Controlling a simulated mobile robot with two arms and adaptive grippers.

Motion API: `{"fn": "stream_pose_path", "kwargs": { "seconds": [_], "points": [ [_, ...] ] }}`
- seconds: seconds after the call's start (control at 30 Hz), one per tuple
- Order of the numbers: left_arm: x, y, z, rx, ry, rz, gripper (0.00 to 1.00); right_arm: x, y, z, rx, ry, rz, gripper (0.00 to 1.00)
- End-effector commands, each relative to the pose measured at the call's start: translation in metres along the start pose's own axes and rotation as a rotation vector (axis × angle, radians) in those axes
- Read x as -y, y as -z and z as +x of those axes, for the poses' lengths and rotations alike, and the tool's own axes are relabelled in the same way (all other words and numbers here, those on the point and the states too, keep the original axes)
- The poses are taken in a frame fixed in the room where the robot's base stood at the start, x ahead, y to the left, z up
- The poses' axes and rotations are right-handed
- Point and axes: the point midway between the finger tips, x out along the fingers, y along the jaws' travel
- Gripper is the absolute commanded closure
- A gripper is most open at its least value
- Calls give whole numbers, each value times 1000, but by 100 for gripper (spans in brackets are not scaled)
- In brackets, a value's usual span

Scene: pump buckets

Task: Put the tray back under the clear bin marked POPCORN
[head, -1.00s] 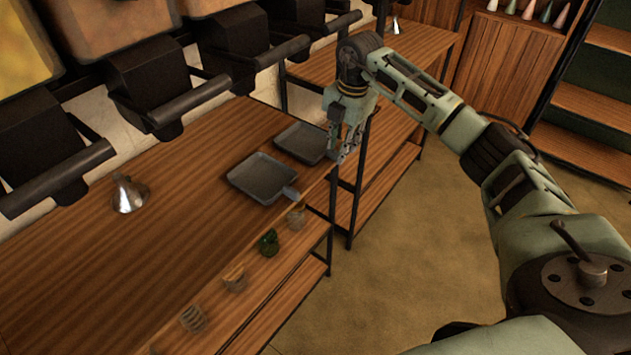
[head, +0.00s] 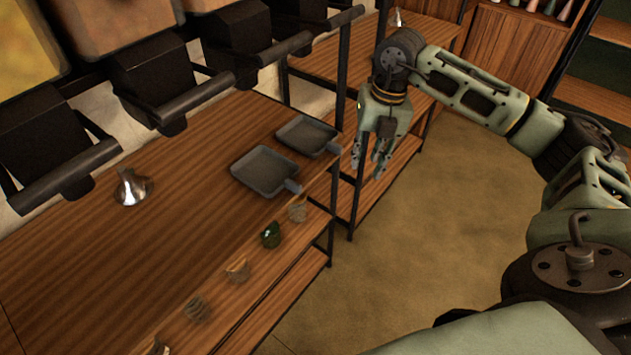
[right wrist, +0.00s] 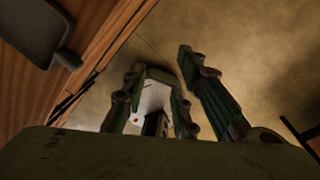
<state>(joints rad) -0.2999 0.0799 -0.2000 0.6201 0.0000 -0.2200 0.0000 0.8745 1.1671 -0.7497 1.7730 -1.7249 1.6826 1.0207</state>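Two dark grey trays with short handles lie flat on the wooden counter: a nearer tray (head: 264,171) and a farther tray (head: 308,136). I cannot tell which belongs to the POPCORN bin, as no bin marking is readable. Part of one tray (right wrist: 25,30) shows at the upper left of the right wrist view. My right gripper (head: 368,171) is open and empty, beyond the counter's right edge and apart from both trays. Its spread fingers also show in the right wrist view, over the floor. My left gripper is not in view.
Bins with black dispensers and handles (head: 188,100) hang over the counter (head: 90,250). A metal funnel (head: 131,188) stands on it. Several small cups, one a green cup (head: 271,235), sit on a lower shelf along the front. Open floor (head: 400,270) lies to the right.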

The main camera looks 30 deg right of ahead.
Motion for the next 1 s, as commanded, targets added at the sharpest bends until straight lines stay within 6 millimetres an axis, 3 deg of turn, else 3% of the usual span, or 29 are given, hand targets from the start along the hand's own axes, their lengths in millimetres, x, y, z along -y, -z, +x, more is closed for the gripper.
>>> {"fn": "stream_pose_path", "kwargs": {
  "seconds": [0.4, 1.0],
  "points": [
    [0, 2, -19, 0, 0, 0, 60, -42, 34, -14, -77, 3, -666, 73],
    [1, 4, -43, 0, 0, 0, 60, -88, 86, -34, -193, 9, -1659, 73]
  ]
}}
